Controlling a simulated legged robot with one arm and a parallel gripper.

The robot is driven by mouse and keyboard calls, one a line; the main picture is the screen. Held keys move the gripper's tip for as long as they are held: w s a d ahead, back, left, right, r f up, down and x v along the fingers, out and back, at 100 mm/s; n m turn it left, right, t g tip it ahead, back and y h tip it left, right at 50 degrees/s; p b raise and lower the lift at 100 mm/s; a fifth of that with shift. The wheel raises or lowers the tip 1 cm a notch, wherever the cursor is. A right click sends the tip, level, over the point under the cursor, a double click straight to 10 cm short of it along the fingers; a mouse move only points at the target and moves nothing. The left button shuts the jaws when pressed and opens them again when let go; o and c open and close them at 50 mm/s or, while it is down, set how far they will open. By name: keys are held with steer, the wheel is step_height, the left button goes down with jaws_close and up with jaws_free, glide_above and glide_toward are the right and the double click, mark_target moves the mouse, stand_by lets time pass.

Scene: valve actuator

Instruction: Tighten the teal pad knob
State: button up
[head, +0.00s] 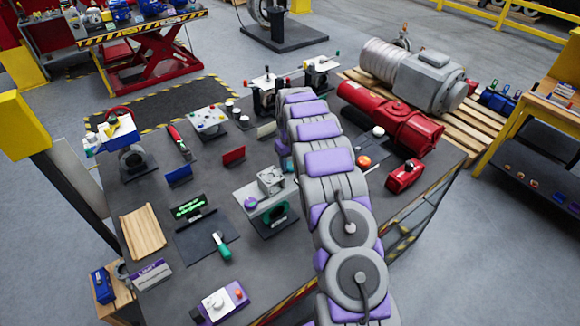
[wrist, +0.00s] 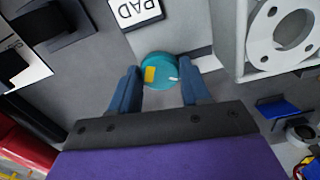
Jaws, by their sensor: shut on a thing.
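The teal pad knob (wrist: 158,71) shows in the wrist view as a round teal disc with a yellow patch and a small white mark. My gripper (wrist: 160,78) has its two blue fingers on either side of the knob, shut on it. A white label reading PAD (wrist: 136,11) appears upside down just beyond the knob, on a grey panel. In the head view my own arm crosses the middle of the bench, and I cannot make out the gripper or the knob there.
A white plate with a large round opening (wrist: 284,33) stands right of the knob in the wrist view. The dark bench (head: 128,190) carries several fixtures. A red cylindrical actuator (head: 392,118) lies right of my arm, and a grey motor (head: 425,78) sits on a pallet behind.

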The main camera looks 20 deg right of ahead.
mark_target(290, 165)
steer(key=m+b, duration=0.2)
steer(key=m, duration=0.4)
steer(key=shift+w, duration=0.1)
steer(key=m+b, duration=0.1)
steer(key=m, duration=0.4)
steer(key=shift+r+m, duration=0.1)
steer(key=shift+m, duration=0.2)
stand_by(0.3)
steer(key=o, duration=1.1)
steer(key=shift+c, duration=0.2)
step_height(290, 165, up, 17)
steer(key=shift+r, duration=0.1)
stand_by(0.4)
